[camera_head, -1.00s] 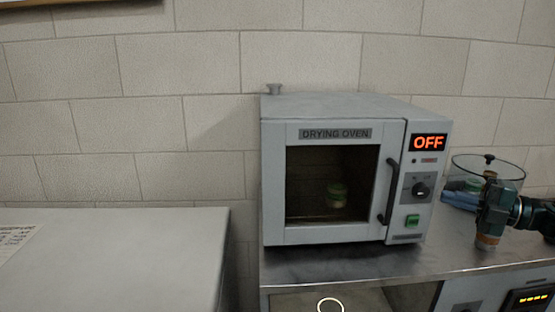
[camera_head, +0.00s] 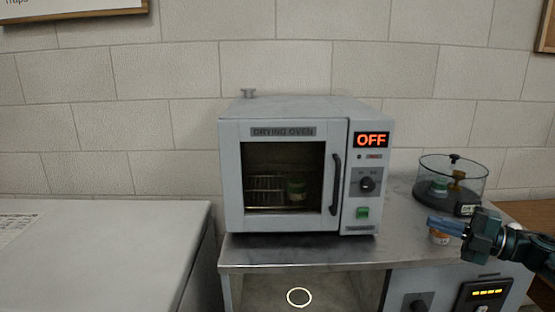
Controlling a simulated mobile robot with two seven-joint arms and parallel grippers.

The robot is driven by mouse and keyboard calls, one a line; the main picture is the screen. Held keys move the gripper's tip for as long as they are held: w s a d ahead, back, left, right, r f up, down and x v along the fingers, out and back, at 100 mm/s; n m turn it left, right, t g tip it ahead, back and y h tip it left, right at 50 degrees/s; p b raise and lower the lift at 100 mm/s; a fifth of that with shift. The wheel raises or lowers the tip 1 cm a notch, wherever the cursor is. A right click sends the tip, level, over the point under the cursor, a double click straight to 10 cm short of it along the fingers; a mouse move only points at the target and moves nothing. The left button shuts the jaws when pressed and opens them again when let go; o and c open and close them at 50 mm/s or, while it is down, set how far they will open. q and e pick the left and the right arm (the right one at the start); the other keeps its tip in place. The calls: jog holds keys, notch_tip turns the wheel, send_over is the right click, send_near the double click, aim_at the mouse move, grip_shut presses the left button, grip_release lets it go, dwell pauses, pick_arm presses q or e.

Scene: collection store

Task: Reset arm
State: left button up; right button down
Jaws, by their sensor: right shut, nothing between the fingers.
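My right gripper (camera_head: 437,222) comes in from the right edge, above the steel bench. Its blue fingers point left and are shut, with nothing between them. A small jar with an orange and white side (camera_head: 438,238) stands on the bench just below the fingers and is partly hidden by them. I cannot tell whether they touch. My left gripper is out of view.
A drying oven (camera_head: 230,180) stands on the bench (camera_head: 300,252), door shut, display reading OFF. A green-lidded jar (camera_head: 296,189) is inside. A glass desiccator (camera_head: 478,172) stands behind my right gripper.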

jog(key=s+a+f+m+t+h+p, duration=0.2)
jog(key=s+a+f+m, duration=0.1)
jog(key=a+f+m, duration=0.5)
jog(key=s+a+f+m+t+h+p, duration=0.1)
jog(key=s+a+f+m+t+h, duration=0.15)
jog(key=a+f, duration=0.6)
pick_arm(q)
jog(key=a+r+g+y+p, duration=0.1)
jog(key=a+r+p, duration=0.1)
jog(key=p, duration=0.1)
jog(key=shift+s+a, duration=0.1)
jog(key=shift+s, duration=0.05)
pick_arm(e)
jog(key=s+a+f+m+g+h, duration=0.1)
jog(key=s+a+f+m+h, duration=0.1)
jog(key=s, duration=0.5)
jog(key=s+a+f+m+g+h, duration=0.2)
jog(key=s+a+m, duration=0.2)
jog(key=s+m, duration=0.3)
jog(key=s+a+f+m+g+h, duration=0.2)
jog(key=s+a+f+m, duration=0.1)
jog(key=s, duration=0.4)
jog(key=shift+s+a+m+h, duration=0.2)
jog(key=shift+s+m+h, duration=0.15)
jog(key=shift+m, duration=0.5)
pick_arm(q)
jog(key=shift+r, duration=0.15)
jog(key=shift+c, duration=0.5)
pick_arm(e)
jog(key=shift+w+r, duration=0.1)
